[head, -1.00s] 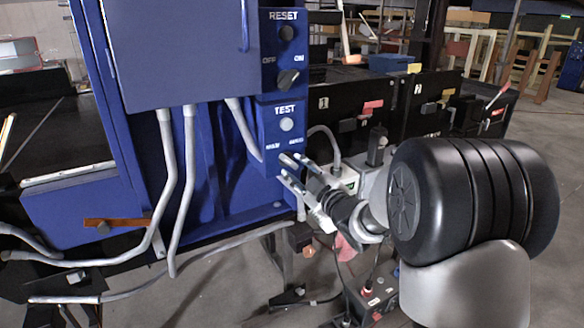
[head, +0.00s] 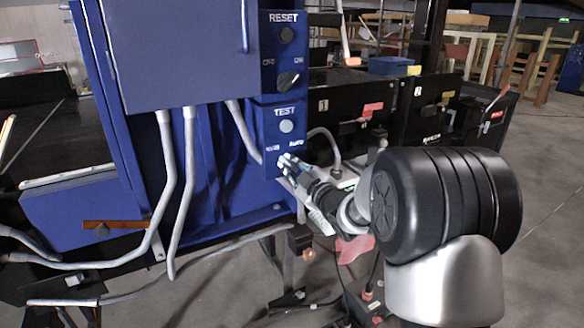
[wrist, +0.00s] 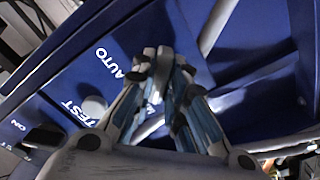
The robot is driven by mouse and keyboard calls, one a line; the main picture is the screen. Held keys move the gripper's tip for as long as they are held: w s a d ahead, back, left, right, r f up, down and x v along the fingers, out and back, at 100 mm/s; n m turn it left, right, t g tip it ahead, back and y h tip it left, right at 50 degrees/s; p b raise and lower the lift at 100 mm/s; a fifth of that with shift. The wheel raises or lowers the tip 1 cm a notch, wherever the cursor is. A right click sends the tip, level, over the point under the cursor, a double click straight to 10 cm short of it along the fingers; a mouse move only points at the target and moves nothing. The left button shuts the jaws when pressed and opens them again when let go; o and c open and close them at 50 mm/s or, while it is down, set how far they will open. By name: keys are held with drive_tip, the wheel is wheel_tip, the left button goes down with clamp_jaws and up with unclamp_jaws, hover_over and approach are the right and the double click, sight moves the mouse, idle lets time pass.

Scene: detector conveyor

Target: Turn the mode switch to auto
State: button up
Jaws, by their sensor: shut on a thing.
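The mode switch is on the lower blue control box (head: 270,140), below the TEST button (head: 287,127). In the wrist view, the fingertips (wrist: 158,62) meet against the blue face just beside AUTO.
An OFF/ON selector knob (head: 288,80) and a RESET button (head: 287,35) are above. Grey conduits (head: 188,180) run down the blue cabinet at left. A grey cable (head: 328,140) loops close to my gripper. Black numbered bins (head: 340,105) stand behind.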

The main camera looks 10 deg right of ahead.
clamp_jaws()
drive_tip(key=shift+m, duration=0.4)
drive_tip(key=m+p, duration=0.1)
drive_tip(key=m, duration=0.3)
drive_tip(key=m+p, duration=0.2)
drive_tip(key=m, duration=0.4)
drive_tip(key=m+p, duration=0.1)
drive_tip(key=m, duration=0.2)
drive_tip(key=shift+m, duration=0.4)
drive_tip(key=shift+m+p, duration=0.85)
drive_tip(key=shift+m, duration=0.75)
